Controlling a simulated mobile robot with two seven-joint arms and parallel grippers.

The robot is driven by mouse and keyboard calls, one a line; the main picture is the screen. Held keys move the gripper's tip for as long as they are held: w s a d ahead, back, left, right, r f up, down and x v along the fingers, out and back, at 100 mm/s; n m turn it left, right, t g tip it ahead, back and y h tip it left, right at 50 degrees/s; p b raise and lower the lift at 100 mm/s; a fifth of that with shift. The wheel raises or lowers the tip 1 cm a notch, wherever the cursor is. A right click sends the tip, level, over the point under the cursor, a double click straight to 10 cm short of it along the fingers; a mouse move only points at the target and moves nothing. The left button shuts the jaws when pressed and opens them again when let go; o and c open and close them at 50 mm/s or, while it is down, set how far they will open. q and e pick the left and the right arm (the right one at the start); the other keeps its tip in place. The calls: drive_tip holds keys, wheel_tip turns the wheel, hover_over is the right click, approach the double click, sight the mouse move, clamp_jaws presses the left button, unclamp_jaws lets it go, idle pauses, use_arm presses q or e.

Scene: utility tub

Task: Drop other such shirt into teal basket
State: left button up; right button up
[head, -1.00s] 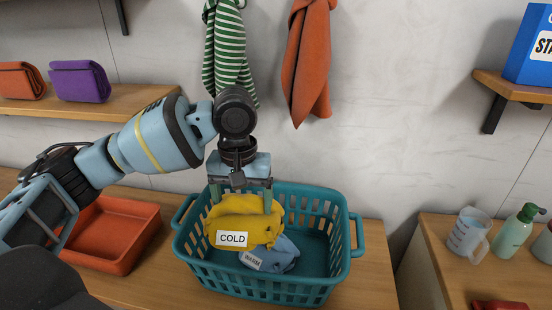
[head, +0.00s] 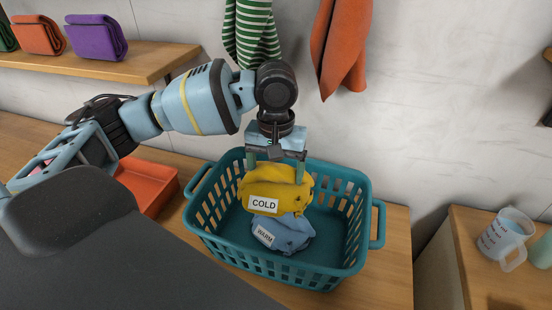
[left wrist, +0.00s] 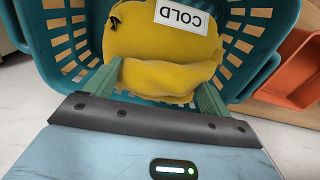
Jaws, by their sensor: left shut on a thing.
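A yellow shirt (head: 268,188) with a white label reading COLD is held in my left gripper (head: 276,168), over the teal basket (head: 312,278). In the left wrist view the yellow shirt (left wrist: 150,50) sits between the two green fingers of my left gripper (left wrist: 160,85). A blue shirt (head: 290,236) labelled WARM lies inside the basket, directly below the yellow one in the picture and partly covered by it. I cannot tell whether the two shirts touch. My right gripper is not in view.
An orange-red tray (head: 146,186) stands left of the basket, partly behind my arm. A measuring jug (head: 505,235) is on the right counter, past a gap. Folded purple cloth (head: 96,36) lies on the shelf. Striped and orange towels (head: 340,50) hang behind.

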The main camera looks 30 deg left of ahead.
use_arm(q)
drive_tip(key=shift+f, duration=1.2)
drive_tip(key=o, duration=1)
drive_tip(key=shift+r, duration=3.9)
drive_tip(key=shift+s+f, duration=0.1)
